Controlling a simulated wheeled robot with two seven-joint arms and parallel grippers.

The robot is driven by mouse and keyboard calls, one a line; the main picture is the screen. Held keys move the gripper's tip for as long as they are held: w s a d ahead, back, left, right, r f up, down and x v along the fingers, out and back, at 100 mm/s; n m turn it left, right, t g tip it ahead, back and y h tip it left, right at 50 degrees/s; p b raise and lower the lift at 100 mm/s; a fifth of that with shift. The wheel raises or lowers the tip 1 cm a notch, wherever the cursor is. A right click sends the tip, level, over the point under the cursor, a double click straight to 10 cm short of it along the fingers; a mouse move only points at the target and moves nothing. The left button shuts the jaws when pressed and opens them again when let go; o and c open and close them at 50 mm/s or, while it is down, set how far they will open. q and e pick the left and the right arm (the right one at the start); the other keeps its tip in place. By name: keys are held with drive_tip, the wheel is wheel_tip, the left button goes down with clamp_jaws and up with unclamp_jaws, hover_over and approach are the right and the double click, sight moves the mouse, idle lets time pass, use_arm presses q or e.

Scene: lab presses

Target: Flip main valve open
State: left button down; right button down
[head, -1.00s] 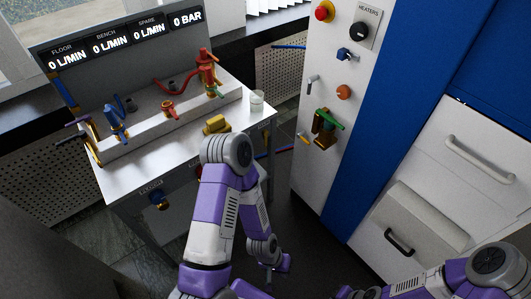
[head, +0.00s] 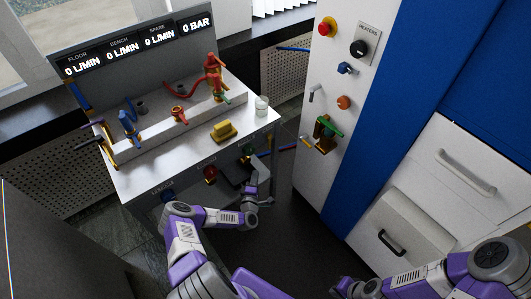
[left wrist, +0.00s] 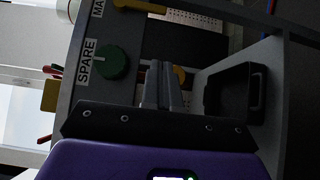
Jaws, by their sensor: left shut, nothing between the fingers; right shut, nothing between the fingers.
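In the left wrist view a yellow lever (left wrist: 140,5) lies at the top edge beside a label that starts "MA" (left wrist: 97,9). It is cut off by the frame, so I cannot tell its full position. My left gripper (left wrist: 160,72) is shut and empty in front of the bench's lower front. It is apart from the lever, on the near side of it in this view. A green round knob (left wrist: 112,63) marked SPARE is left of the fingers. A yellow round part (left wrist: 179,75) is partly hidden behind the fingers.
The head view shows the bench top (head: 150,180) with a yellow block (head: 223,131) and a glass (head: 262,105). The display (head: 195,23) reads 0 BAR. A red knob (head: 211,174) is on the bench front. A black bin (left wrist: 233,92) is right of my left fingers. A white-and-blue cabinet stands right.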

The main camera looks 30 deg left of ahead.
sight(269, 141)
use_arm(q)
drive_tip(key=shift+w, duration=0.1)
drive_tip(key=d+b+x, duration=0.1)
drive_tip(key=b+x, duration=0.1)
drive_tip(key=x, duration=0.4)
drive_tip(key=w+d+b+x, duration=0.1)
drive_tip(key=b+x, duration=0.1)
drive_tip(key=x, duration=0.4)
drive_tip(key=shift+w+d+b, duration=0.25)
drive_tip(key=shift+w+b, duration=0.05)
drive_tip(key=shift+w, duration=0.05)
